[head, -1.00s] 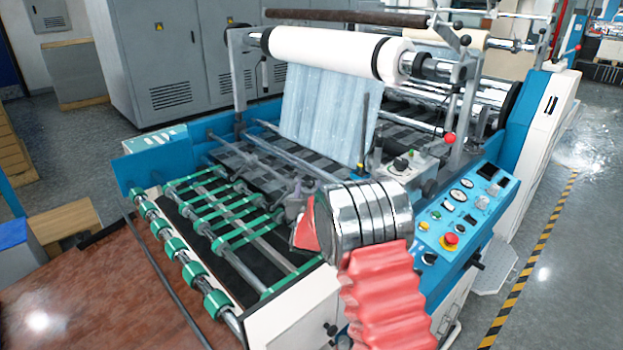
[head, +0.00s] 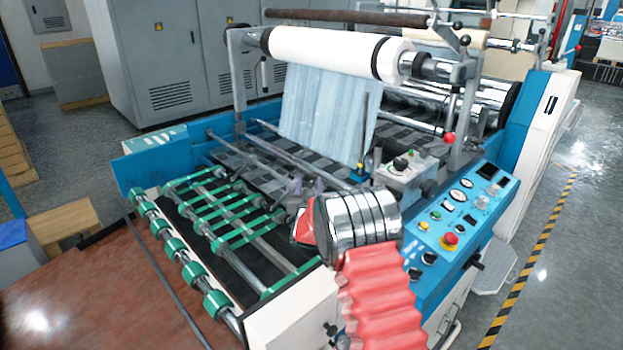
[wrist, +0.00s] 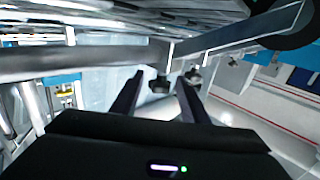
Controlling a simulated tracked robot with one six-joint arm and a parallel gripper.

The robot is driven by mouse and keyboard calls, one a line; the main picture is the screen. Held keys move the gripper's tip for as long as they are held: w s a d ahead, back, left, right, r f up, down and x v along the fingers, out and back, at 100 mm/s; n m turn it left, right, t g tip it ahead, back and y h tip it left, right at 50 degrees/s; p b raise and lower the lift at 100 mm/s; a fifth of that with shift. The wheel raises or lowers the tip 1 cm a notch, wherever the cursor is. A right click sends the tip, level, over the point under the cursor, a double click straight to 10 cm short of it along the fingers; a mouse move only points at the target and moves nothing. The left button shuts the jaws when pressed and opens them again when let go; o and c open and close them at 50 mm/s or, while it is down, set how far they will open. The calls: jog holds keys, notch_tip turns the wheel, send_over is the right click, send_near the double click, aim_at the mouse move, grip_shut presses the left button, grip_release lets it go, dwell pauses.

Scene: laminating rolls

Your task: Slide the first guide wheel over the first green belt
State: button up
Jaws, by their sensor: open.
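Several green belts (head: 235,213) run from green rollers on the front shaft of the machine's left end toward its middle. I cannot tell which is the first. My gripper (head: 308,188) is over the inner ends of the belts, largely hidden behind my wrist. In the wrist view my gripper (wrist: 160,80) is open, its two dark fingers apart. A small dark wheel-like knob (wrist: 160,86) appears between the fingertips, below a grey bar (wrist: 80,62). A second knob (wrist: 193,77) is by the right fingertip. I cannot tell whether the fingers touch either, or which is the first guide wheel.
A white film roll (head: 335,50) with a hanging translucent sheet (head: 325,110) stands behind my gripper. A control panel (head: 460,210) with buttons is to the right. A grey rod (head: 310,160) slants across the machine near my gripper. Open floor (head: 560,270) lies at the right.

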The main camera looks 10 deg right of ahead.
jog(key=shift+w+d, duration=0.2)
jog(key=shift+w, duration=0.75)
jog(key=shift+w+d, duration=0.2)
jog(key=shift+w, duration=0.75)
jog(key=shift+c, duration=0.6)
grip_shut()
